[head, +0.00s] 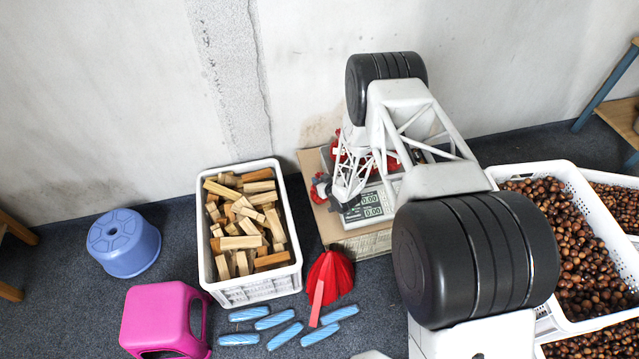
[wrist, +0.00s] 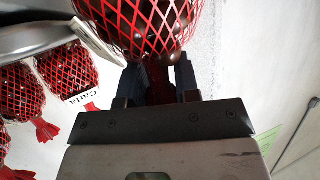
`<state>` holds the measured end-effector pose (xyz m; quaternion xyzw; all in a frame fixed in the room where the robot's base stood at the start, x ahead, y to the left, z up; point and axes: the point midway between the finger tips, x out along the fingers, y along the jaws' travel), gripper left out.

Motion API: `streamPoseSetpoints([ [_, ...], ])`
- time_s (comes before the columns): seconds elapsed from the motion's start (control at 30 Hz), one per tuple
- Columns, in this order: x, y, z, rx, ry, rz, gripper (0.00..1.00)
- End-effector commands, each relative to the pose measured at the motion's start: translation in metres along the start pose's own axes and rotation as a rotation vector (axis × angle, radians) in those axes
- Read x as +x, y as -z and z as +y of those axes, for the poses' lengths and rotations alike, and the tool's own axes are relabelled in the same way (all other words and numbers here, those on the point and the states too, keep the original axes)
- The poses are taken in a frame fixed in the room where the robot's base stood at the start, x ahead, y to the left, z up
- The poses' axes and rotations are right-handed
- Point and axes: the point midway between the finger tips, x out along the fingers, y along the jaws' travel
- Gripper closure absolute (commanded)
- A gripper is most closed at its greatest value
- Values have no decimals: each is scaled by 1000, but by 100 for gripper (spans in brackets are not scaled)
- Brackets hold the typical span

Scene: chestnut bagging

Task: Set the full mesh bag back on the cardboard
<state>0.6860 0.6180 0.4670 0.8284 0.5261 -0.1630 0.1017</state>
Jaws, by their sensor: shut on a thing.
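My gripper (wrist: 157,78) is shut on the gathered red neck of a full mesh bag (wrist: 140,22) in the wrist view. The bag is red net with dark chestnuts inside. Its far end is cut off by the frame. The cardboard (head: 318,205) lies by the wall, partly covered by my arm. Other full red bags (wrist: 22,92) with tied red tails lie left of the held bag in the wrist view, one with a white label. Whether the held bag touches anything cannot be told.
A scale (head: 368,207) reading zeros stands on the cardboard's front. A white crate of wood blocks (head: 207,262) is to its left, chestnut crates (head: 612,262) to the right. Empty red netting (head: 330,273) and blue rolls (head: 285,336) lie in front. Stools (head: 165,315) stand left.

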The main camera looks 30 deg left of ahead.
Motion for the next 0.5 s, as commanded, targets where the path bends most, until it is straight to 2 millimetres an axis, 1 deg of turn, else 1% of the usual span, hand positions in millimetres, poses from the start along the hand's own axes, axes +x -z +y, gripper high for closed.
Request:
streamPoseSetpoints([
  [0.1, 4, -9, 0, 0, 0, 1, 100],
  [0.2, 7, -14, 0, 0, 0, 2, 100],
  [0.5, 8, -16, 0, -1, 0, 2, 100],
])
